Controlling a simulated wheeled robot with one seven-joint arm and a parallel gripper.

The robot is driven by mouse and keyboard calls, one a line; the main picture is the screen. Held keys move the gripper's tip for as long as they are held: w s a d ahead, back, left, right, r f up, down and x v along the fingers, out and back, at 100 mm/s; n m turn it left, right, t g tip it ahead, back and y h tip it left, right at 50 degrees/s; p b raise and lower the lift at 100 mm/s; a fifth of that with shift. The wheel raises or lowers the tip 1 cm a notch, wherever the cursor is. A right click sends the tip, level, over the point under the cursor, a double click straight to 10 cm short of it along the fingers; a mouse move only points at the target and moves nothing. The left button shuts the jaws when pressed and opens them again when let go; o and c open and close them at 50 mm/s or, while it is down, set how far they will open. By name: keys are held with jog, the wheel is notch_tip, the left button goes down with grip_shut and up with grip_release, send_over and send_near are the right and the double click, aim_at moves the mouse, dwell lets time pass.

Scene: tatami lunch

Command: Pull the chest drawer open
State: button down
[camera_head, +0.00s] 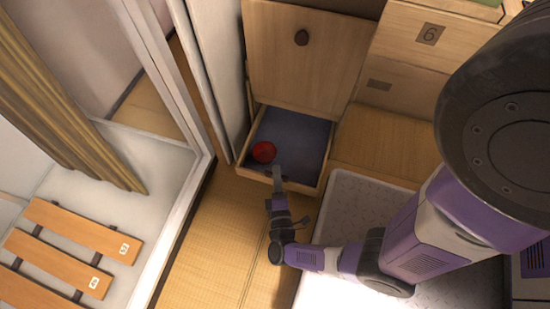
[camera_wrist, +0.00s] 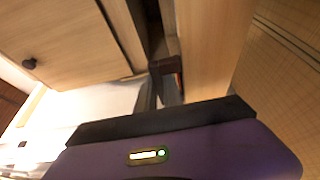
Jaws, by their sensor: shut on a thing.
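The wooden chest (camera_head: 300,75) stands at the top middle of the head view. Its low drawer (camera_head: 303,187) is pulled out, showing a dark blue-grey inside. A round red thing (camera_head: 263,152) lies in it at the left, near the front. My gripper (camera_head: 277,177) is at the middle of the drawer's front edge, shut on the drawer's handle, which its fingers mostly hide. In the wrist view my gripper (camera_wrist: 168,76) meets a dark piece beside a pale wooden panel.
A dark round knob (camera_head: 301,38) is on the panel above the drawer. Tatami floor (camera_head: 215,245) is clear at the front left, beside a sliding-door track.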

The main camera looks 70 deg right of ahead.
jog(key=c, duration=1.8)
grip_release()
jog(key=shift+o, duration=0.2)
